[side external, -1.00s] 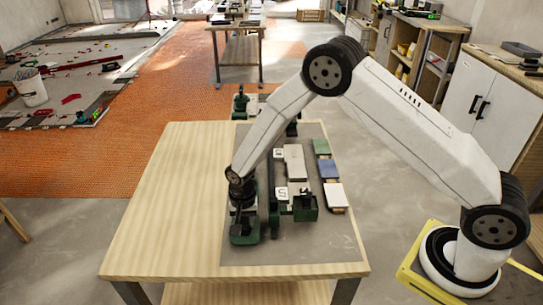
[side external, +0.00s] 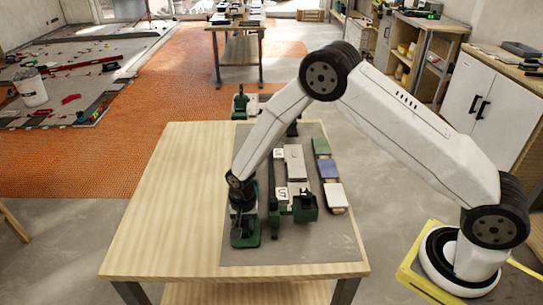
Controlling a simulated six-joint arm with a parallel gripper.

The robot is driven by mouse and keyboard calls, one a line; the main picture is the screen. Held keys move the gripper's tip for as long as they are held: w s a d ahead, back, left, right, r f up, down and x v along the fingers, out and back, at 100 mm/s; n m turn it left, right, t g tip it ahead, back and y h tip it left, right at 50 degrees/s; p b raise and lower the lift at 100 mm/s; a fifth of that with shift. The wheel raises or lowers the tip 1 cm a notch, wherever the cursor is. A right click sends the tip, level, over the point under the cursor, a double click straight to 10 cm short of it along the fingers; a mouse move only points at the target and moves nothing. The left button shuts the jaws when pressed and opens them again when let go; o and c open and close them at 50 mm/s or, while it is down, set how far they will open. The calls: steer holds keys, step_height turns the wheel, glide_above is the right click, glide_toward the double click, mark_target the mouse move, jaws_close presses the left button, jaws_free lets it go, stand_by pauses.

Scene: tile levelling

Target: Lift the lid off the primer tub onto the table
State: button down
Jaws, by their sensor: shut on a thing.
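My gripper (side external: 243,222) points down at the left edge of the grey mat, over a dark green piece (side external: 246,240). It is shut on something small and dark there. The view is too coarse to tell whether this is the lid, or whether it is clear of the surface. I cannot pick out the primer tub or its lid with certainty. My wrist and the dark jaws hide part of that spot.
The grey mat (side external: 290,252) bears a dark green fixture (side external: 305,209), pale blocks (side external: 294,160), a blue tile (side external: 328,169) and a white tile (side external: 336,196). The left part of the wooden table (side external: 165,215) is bare.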

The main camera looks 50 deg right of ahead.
steer(key=shift+c, duration=0.3)
jaws_free()
steer(key=shift+r, duration=0.1)
steer(key=shift+r, duration=3.9)
